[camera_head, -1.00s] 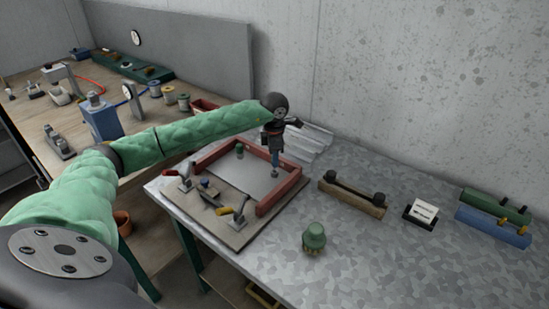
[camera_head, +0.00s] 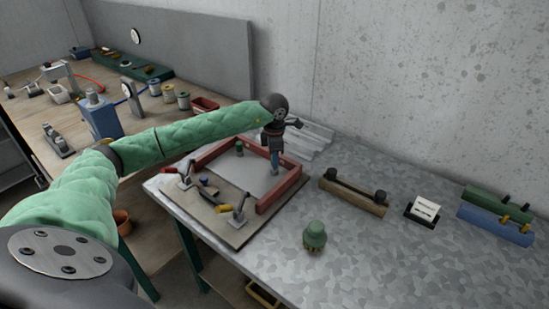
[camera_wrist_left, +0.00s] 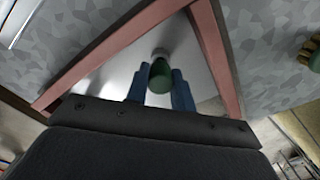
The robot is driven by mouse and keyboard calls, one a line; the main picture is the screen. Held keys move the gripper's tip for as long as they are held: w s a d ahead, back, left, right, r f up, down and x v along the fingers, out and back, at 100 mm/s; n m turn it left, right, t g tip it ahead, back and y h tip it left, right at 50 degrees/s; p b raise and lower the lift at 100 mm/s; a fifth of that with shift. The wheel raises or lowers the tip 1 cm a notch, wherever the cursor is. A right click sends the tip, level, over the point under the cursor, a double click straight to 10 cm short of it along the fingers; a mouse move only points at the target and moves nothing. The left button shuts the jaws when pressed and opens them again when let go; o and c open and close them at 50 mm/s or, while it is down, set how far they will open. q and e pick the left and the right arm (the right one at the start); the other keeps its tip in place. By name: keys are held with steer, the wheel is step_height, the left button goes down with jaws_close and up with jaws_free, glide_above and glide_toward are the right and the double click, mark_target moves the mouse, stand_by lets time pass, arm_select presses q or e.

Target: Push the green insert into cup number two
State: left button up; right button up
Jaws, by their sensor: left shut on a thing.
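My left gripper (camera_head: 275,163) points down inside the red frame (camera_head: 278,196), near its right-hand corner. In the left wrist view its blue fingers (camera_wrist_left: 160,88) are shut on the green insert (camera_wrist_left: 160,76). A short grey round piece (camera_wrist_left: 160,53) shows just beyond the insert; I cannot tell whether they touch. A small dark green piece (camera_head: 239,149) stands at the frame's far corner in the head view. No cup number is readable. My right gripper is not in view.
Clamps with red and yellow handles (camera_head: 222,209) line the frame's near side. A wooden bar with black knobs (camera_head: 352,197), a card stand (camera_head: 422,210) and a blue block (camera_head: 494,226) stand right.

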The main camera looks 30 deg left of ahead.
arm_select(q)
steer(key=shift+f+b, duration=0.75)
steer(key=shift+f, duration=0.15)
steer(key=o, duration=1.1)
step_height(320, 180, up, 6)
steer(key=shift+r+b, duration=0.1)
steer(key=shift+b, duration=1.15)
steer(key=shift+r, duration=0.8)
